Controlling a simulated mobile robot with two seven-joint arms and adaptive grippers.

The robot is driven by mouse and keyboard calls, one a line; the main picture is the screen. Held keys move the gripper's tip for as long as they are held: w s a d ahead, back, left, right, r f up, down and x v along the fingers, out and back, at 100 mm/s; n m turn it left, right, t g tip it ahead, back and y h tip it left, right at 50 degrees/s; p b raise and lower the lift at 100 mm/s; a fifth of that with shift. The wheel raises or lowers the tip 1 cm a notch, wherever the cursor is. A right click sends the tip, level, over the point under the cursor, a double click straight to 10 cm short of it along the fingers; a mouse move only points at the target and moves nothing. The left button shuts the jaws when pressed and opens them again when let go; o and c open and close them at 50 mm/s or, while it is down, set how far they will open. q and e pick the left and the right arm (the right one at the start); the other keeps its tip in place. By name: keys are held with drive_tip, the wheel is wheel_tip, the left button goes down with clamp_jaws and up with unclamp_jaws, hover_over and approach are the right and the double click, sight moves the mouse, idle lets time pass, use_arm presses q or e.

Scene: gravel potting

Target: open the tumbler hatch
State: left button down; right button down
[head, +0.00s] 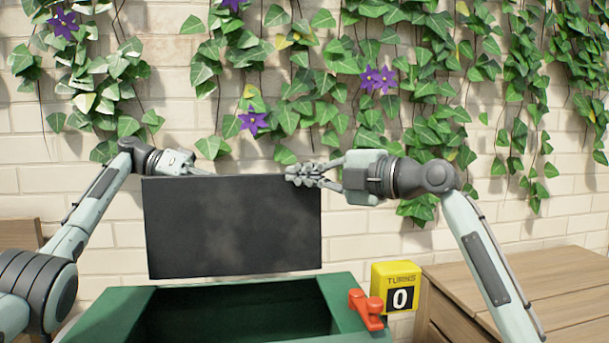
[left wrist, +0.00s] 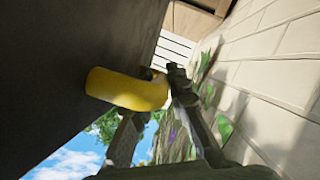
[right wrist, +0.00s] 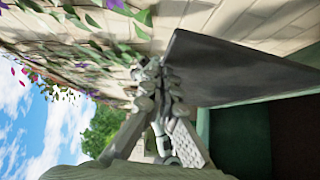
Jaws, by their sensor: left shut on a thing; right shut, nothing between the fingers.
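The tumbler hatch, a dark grey panel (head: 235,230), stands raised and nearly upright at the back of the green tumbler (head: 120,310). The tumbler's opening shows below it. My left gripper (left wrist: 165,85) is shut on a yellow handle (left wrist: 125,90) on the hatch; in the head view the hatch hides its fingertips. My right gripper (head: 305,172) is shut and empty at the hatch's top right corner. In the right wrist view its fingers (right wrist: 158,85) are beside the panel's edge (right wrist: 215,75); I cannot tell whether they touch it.
A red crank (head: 367,308) sits on the tumbler's right side, beside a yellow counter (head: 397,287) reading TURNS 0. A wooden cabinet (head: 520,285) stands at the right. A brick wall (head: 365,235) with hanging ivy is behind.

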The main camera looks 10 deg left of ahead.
use_arm(q)
drive_tip(key=shift+f, duration=0.4)
